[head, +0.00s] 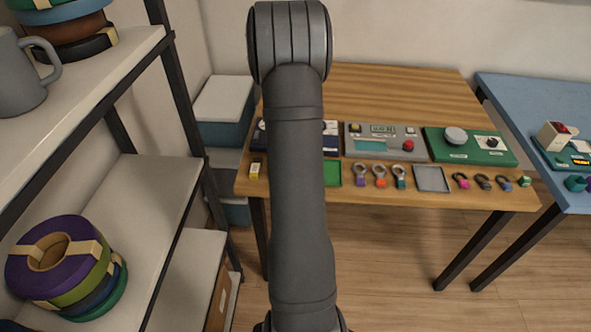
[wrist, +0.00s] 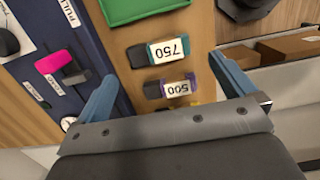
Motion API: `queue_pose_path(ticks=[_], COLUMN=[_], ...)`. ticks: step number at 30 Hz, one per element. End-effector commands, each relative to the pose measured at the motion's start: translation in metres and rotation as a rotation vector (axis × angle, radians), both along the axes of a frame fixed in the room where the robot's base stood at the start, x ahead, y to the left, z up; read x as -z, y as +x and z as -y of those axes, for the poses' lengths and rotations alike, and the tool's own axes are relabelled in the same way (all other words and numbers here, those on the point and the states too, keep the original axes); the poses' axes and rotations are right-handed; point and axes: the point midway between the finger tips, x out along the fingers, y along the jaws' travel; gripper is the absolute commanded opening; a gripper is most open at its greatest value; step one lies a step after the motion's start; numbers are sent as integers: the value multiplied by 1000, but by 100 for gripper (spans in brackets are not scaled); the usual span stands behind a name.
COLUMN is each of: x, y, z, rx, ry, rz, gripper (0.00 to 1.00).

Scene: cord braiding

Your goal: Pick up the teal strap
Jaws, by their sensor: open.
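A small dark block with a teal band (wrist: 151,55) and a white label reading 750 lies on the wooden table in the wrist view. Its teal edge is the closest match there to a teal strap. Beside it lies a similar block with a purple band (wrist: 190,84) and a label reading 500. My gripper (wrist: 164,66) is open, with its two blue fingers spread to either side of these blocks in the picture. Nothing is held. Its height above the table is hard to tell. In the head view my arm hides the gripper and these blocks.
The wooden table (head: 400,88) holds panels and several small ring-ended pieces along its front edge. A green tray (wrist: 140,8) lies close to the blocks. A dark blue panel (wrist: 62,30) is at left. Shelves with strap rolls (head: 60,262) stand at left, a blue table (head: 535,95) at right.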

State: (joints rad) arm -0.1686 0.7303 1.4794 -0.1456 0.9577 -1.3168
Motion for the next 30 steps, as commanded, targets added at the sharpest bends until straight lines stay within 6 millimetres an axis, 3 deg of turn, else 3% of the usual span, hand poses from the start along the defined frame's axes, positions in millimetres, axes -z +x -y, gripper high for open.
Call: queue_pose_path(ticks=[5, 14, 21, 27, 30], x=[9, 50, 53, 53, 53], y=[0, 1, 1, 1, 2], z=[2, 8, 9, 8, 8], rx=[0, 0, 0, 0, 0], ry=[0, -1, 0, 0, 0], rz=[-1, -2, 0, 0, 1], gripper=[100, 100, 100, 61, 58])
